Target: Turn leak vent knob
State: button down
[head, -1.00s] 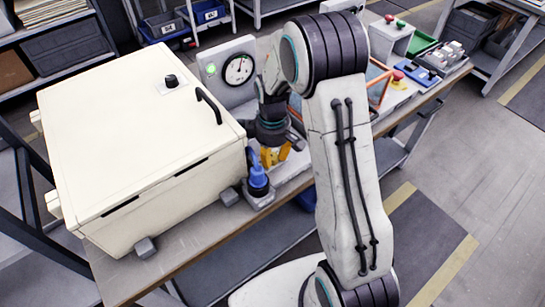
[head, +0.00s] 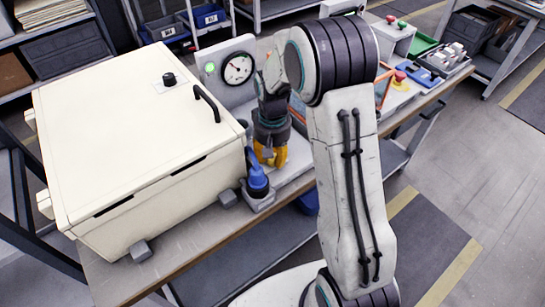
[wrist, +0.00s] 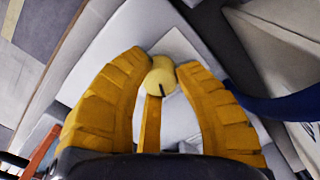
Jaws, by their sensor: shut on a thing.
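A round yellow knob (wrist: 163,73) with a dark mark on its face sits between the fingertips of my gripper (wrist: 159,68) in the wrist view. My orange-yellow fingers are shut on it from both sides, and another narrow yellow part runs below it. In the head view my gripper (head: 270,155) points down at the bench beside the blue-handled valve (head: 257,178). The knob is hidden there behind the fingers. A round dial gauge (head: 237,68) with a green light (head: 210,68) stands behind, its needle pointing to the upper left.
A large cream box (head: 135,130) with a black handle stands close to the left of my gripper. A red button (head: 399,76) and trays (head: 450,60) lie on the bench to the right.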

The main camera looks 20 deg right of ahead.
jog(key=shift+s+f+m, duration=0.1)
jog(key=shift+f+m, duration=0.05)
jog(key=shift+m, duration=1.45)
jog(key=c, duration=0.9)
grip_release()
jog(key=shift+o, duration=0.2)
notch_tip(320, 180, up, 12)
